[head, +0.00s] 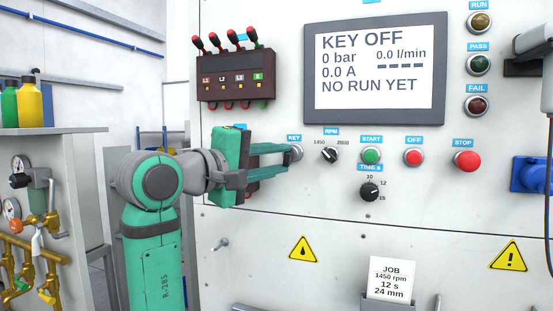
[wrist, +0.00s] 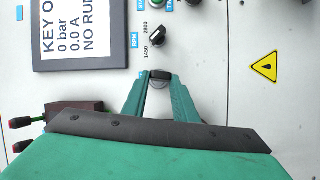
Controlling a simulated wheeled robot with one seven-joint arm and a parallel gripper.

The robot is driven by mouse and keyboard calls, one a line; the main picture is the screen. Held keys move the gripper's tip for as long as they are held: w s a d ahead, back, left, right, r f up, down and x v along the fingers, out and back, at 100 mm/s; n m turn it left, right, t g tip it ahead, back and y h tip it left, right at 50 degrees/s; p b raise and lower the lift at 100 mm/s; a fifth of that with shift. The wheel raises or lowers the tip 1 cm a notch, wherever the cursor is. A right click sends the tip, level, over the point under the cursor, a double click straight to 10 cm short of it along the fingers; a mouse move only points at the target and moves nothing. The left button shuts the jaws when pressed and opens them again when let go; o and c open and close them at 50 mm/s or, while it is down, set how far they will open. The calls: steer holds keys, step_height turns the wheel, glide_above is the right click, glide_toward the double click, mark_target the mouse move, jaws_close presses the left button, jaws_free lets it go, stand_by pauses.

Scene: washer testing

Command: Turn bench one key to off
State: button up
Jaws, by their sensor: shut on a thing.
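The key switch (head: 296,152) sits on the white panel under its blue KEY label, left of the RPM knob. My gripper (head: 290,151) reaches it from the left, and its green fingers are shut on the key. In the wrist view the black key grip (wrist: 160,75) shows between the fingertips (wrist: 158,80). The fingers hide part of the switch, so its position marks cannot be read. The screen (head: 375,72) reads KEY OFF, 0 bar, 0.0 l/min, 0.0 A and NO RUN YET.
The RPM knob (head: 329,155), green START button (head: 371,155), red OFF button (head: 414,157), red STOP button (head: 467,161) and TIME knob (head: 370,191) lie to the right. A terminal box (head: 236,75) with red plugs is above my gripper. A job card (head: 389,279) stands below.

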steer(key=shift+a+f+n+t, duration=0.1)
steer(key=shift+n+t, duration=0.3)
steer(key=shift+n, duration=0.5)
steer(key=shift+w, duration=0.1)
steer(key=o, duration=1.1)
